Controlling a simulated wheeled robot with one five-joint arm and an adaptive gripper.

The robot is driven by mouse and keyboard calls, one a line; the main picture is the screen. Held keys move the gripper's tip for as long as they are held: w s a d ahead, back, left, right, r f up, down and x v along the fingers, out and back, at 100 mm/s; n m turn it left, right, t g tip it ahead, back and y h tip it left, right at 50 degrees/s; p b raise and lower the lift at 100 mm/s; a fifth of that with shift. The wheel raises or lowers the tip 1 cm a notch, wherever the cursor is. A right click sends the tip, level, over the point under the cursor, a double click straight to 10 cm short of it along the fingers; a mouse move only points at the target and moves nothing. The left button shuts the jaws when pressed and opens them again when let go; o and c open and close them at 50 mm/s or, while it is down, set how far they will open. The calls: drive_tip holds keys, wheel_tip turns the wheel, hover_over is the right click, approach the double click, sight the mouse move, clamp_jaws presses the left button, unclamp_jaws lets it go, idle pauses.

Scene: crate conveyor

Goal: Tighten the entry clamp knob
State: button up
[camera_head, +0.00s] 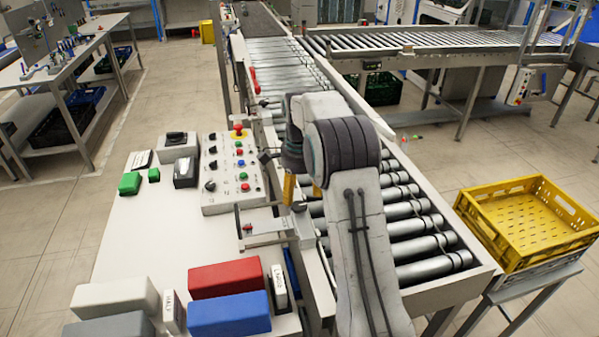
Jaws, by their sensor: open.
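A grey metal clamp (268,240) sits at the table's edge beside the conveyor, in the head camera view. A small dark round knob (299,207) shows at its right end, just below my fingers. A small red part (248,228) shows at the clamp's left end. I cannot tell for sure which of these is the entry clamp knob. My gripper (302,192) points down with yellow fingers apart, above the clamp's right end. It is open, and I see nothing held. My arm hides part of the conveyor and the area right of the clamp.
A control panel (228,185) with buttons and a red emergency stop stands left of the gripper. Red (224,277) and blue (228,314) blocks lie on the white table (140,225) in front. The roller conveyor (420,240) runs behind and right; a yellow crate (485,232) stands beyond it.

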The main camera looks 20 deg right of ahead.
sight(299, 205)
wheel_tip(299, 205, up, 7)
drive_tip(key=shift+r, duration=0.2)
idle(0.8)
